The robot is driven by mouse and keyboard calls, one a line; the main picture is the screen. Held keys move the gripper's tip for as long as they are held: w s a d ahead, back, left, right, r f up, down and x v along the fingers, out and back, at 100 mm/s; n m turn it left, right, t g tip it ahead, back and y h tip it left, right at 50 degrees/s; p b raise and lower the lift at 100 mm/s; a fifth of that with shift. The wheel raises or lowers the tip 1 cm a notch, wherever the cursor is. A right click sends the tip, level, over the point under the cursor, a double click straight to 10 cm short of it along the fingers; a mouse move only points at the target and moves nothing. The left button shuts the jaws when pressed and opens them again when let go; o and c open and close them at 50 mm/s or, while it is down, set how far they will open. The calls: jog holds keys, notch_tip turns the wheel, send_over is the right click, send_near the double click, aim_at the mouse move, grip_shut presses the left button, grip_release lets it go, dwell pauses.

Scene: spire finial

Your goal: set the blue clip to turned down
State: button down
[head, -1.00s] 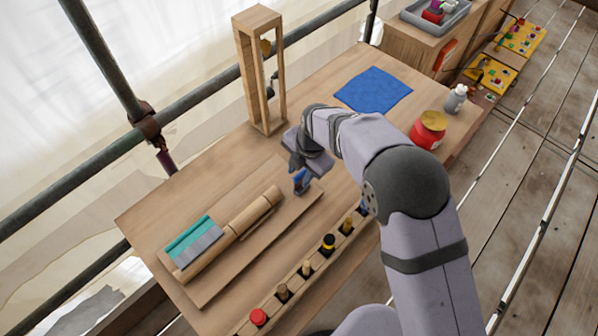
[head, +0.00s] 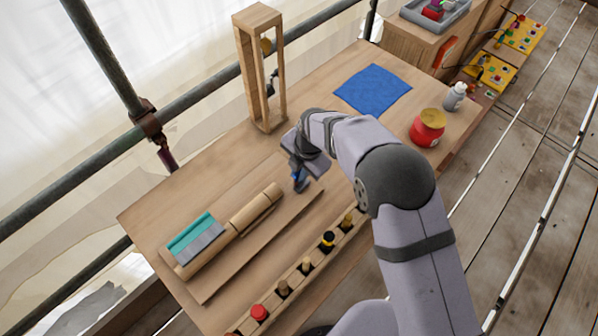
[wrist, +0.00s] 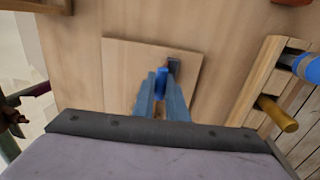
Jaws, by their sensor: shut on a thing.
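The blue clip (wrist: 161,78) shows as a small blue piece between my fingertips in the wrist view, near the far end of a pale wooden board (wrist: 120,62). A small dark grey piece (wrist: 174,66) is just beside it. My gripper (wrist: 160,98) is shut on the clip, and its fingers hide much of it. In the head view my gripper (head: 297,172) reaches down at the right end of the long board (head: 215,285), and only a bit of blue shows there. I cannot tell the clip's exact angle.
A wooden roller (head: 257,208) and teal block (head: 190,232) lie left on the board. A tall wooden frame (head: 250,80) stands behind. A rail of pegs (head: 293,276) runs along the front. A blue cloth (head: 372,89), red jar (head: 428,128) and white bottle (head: 456,97) are right.

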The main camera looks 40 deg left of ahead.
jog(key=shift+a, duration=0.2)
jog(key=shift+a+f+h+b, duration=0.15)
jog(key=shift+a+h+b, duration=0.45)
jog(key=shift+h, duration=0.3)
jog(key=shift+b, duration=0.45)
jog(key=shift+a+h, duration=0.1)
jog(key=shift+h, duration=0.3)
jog(key=shift+b, duration=0.45)
jog(key=c, duration=1.7)
grip_release()
jog(key=shift+c, duration=0.2)
jog(key=shift+h, duration=0.3)
